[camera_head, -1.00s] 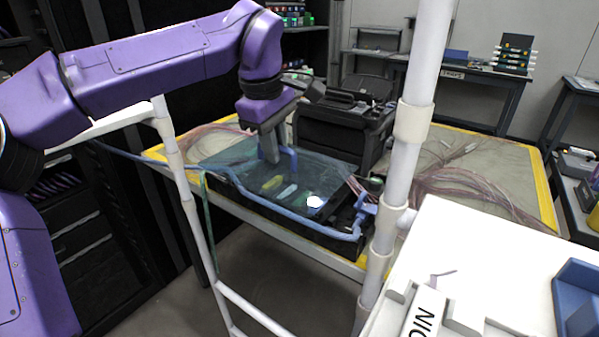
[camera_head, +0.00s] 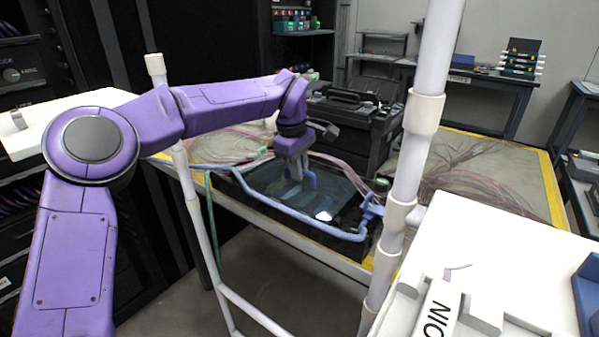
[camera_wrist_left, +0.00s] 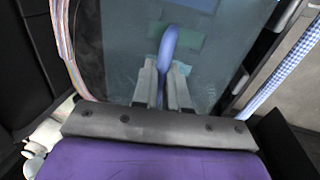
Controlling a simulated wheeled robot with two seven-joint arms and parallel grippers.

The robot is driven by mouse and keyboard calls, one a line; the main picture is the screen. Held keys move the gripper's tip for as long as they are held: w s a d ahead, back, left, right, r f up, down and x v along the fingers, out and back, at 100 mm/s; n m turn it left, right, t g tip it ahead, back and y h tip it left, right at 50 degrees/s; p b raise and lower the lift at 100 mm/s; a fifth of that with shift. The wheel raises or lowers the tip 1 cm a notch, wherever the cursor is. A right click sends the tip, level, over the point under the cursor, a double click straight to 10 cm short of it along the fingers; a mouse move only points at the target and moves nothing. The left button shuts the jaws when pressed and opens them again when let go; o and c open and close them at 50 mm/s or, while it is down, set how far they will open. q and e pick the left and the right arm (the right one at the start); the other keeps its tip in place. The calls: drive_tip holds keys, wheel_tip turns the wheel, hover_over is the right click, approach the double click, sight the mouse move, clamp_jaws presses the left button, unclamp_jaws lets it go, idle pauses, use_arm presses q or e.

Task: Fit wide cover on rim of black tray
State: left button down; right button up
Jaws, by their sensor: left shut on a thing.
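The wide cover (camera_head: 338,190) is a clear, teal-tinted panel with a blue loop handle (camera_head: 311,181). It lies over the black tray (camera_head: 340,246), whose dark front wall shows below it. I cannot tell whether its edges sit flush on the rim. My left gripper (camera_head: 297,172) is shut on the handle above the cover. In the left wrist view, the two fingers (camera_wrist_left: 163,88) pinch the blue handle (camera_wrist_left: 170,45), with the cover (camera_wrist_left: 115,40) beneath. Colored shapes show dimly through the panel. My right gripper is not in view.
A blue tube (camera_head: 285,209) runs along the tray's front side to a blue fitting (camera_head: 371,207). Pinkish cables (camera_head: 470,193) spread over the yellow-edged table (camera_head: 535,190). A black case (camera_head: 350,128) stands behind the tray. A white post (camera_head: 408,150) rises in front.

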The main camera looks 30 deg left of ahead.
sight(294, 187)
use_arm(q)
drive_tip(key=c, duration=1.1)
unclamp_jaws()
drive_tip(key=shift+f, duration=0.15)
drive_tip(key=r+p, duration=0.1)
drive_tip(key=r, duration=0.3)
drive_tip(key=s+r+p, duration=0.1)
drive_tip(key=r, duration=0.3)
drive_tip(key=s+r+p, duration=0.1)
drive_tip(key=r, duration=0.3)
drive_tip(key=shift+s+a, duration=0.1)
drive_tip(key=shift+s, duration=0.1)
